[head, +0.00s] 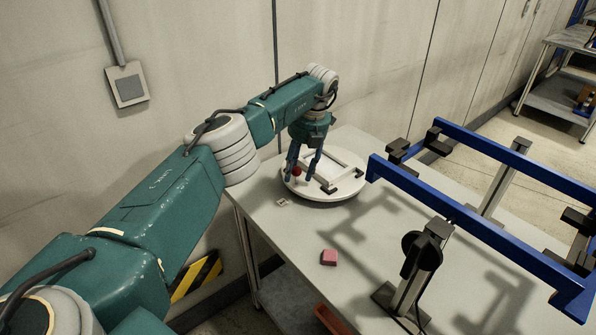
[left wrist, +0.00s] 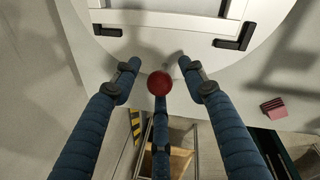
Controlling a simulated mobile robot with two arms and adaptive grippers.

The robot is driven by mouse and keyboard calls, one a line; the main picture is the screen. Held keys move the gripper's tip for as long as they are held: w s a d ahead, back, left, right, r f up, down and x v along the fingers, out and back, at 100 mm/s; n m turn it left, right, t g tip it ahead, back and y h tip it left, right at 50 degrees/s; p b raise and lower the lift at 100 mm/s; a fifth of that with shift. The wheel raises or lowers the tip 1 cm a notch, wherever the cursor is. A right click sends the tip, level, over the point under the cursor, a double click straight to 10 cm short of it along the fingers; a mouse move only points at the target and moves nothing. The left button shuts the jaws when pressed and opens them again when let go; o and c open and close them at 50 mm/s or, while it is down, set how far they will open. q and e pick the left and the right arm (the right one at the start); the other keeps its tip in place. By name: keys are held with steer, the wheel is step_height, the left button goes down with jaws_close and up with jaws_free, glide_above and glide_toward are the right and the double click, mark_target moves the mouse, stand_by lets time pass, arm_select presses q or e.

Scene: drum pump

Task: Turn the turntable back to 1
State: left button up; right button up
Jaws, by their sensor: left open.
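The round white turntable (head: 340,188) lies on the table near the wall, with a white frame and black corner pieces on it. A red ball knob (head: 297,170) is at its left edge. My left gripper (head: 303,178) points down over that edge, its fingers around the knob. In the left wrist view the red knob (left wrist: 159,83) shows between the open blue fingers, with gaps on both sides. A small pale tag (head: 283,202) lies on the table beside the turntable; its marking is too small to read. My right gripper is not in view.
A blue frame on grey posts (head: 470,215) stands over the table's right side, close to the turntable. A small pink block (head: 329,257) lies on the grey table (head: 290,235) in front. The wall is close behind the turntable.

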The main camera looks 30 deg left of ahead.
arm_select(q)
step_height(320, 180, up, 11)
steer(key=d, duration=0.2)
steer(key=shift+w+d, duration=0.2)
steer(key=shift+w, duration=0.15)
